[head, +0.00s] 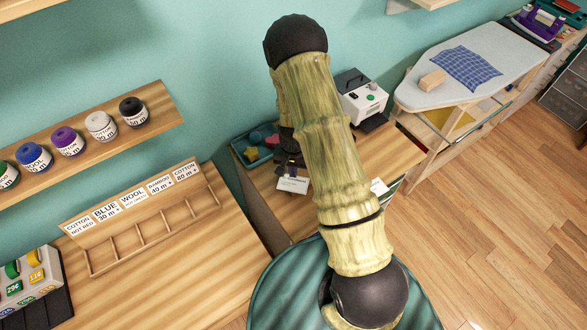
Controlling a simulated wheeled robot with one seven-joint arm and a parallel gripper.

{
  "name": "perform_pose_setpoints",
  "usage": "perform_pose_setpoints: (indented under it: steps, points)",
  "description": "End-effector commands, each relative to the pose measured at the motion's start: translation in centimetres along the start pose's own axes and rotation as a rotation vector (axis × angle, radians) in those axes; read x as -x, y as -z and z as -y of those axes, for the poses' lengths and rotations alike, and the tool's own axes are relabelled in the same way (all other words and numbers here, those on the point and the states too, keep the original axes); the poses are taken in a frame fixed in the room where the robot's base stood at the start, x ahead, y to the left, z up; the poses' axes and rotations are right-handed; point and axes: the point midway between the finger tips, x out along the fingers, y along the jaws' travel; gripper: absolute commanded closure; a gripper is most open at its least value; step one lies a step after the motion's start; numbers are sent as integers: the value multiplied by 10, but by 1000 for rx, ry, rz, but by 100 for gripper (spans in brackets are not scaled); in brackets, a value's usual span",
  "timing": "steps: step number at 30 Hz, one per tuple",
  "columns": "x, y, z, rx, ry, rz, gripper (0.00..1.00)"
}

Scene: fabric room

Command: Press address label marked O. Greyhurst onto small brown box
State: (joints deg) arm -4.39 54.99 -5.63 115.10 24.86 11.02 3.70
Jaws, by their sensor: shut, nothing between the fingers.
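My gripper (291,168) hangs at the far end of my bamboo-coloured arm, above the wooden counter by the wall. It is shut and small in the picture. A white label (293,184) with dark print shows right at its tip. The print is too small to read, and I cannot tell whether the label touches the gripper. Another white piece (378,187) shows just right of my arm, partly hidden by it. I cannot make out a small brown box for certain; a small tan block (432,80) lies on the ironing board.
A teal tray (240,150) with coloured pieces lies left of my gripper. A white device (362,98) stands behind it on the right. A slotted wooden rack (150,235) and a shelf of thread spools (85,142) are at left. Open floor (480,220) lies at right.

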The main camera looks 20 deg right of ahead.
Motion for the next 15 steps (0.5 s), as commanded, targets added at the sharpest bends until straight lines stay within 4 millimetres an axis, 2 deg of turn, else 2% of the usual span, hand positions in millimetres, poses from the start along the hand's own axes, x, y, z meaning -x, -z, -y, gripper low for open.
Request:
perform_pose_setpoints:
  steps: [1,6,15]
  points:
    - [-12,0,0,0,0,1,100]
    - [-29,0,0,0,0,0,100]
    - [-34,0,0,-1,0,0,100]
